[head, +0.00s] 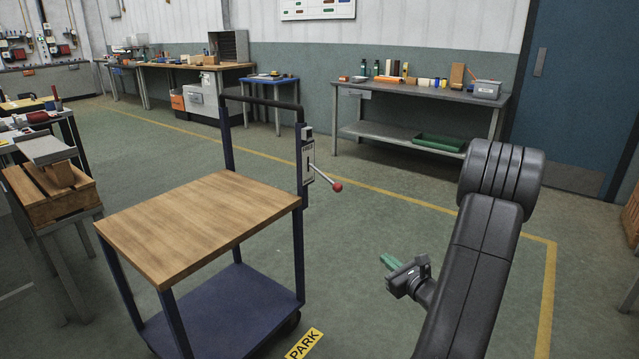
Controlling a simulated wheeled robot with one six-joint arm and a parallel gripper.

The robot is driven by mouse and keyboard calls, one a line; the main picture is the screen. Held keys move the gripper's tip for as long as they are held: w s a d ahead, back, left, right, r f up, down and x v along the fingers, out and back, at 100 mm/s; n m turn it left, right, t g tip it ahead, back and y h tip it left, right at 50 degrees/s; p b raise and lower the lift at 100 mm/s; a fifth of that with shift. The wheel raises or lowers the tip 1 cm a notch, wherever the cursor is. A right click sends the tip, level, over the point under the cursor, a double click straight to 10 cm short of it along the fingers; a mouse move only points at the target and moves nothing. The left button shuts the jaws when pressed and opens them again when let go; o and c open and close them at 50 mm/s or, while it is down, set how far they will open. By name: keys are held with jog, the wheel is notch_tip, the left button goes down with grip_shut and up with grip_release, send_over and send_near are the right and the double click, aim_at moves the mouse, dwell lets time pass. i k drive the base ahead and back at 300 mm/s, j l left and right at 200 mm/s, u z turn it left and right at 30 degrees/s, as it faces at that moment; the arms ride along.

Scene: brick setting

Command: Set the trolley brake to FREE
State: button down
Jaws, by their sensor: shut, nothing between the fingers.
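The trolley (187,226) stands left of centre, with a wooden top, a blue lower shelf and a dark push handle (262,103). On its right handle post is a pale brake plate (307,160), its lettering too small to read surely. The brake lever (323,177) is a thin metal rod with a red knob (337,187), sloping down to the right from the plate. My gripper (388,262) is shut and empty. It appears right of and below the red knob in the picture, apart from the lever, with its greenish fingertips toward the trolley.
A yellow PARK label (304,344) is on the floor beside the trolley. A grey workbench (425,91) with bottles and boxes stands at the back wall. A wooden crate (52,192) sits at the left. The floor between trolley and bench is clear.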

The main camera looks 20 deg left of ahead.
aim_at(337, 186)
jog(key=i+l+u, duration=0.8)
jog(key=i, duration=0.2)
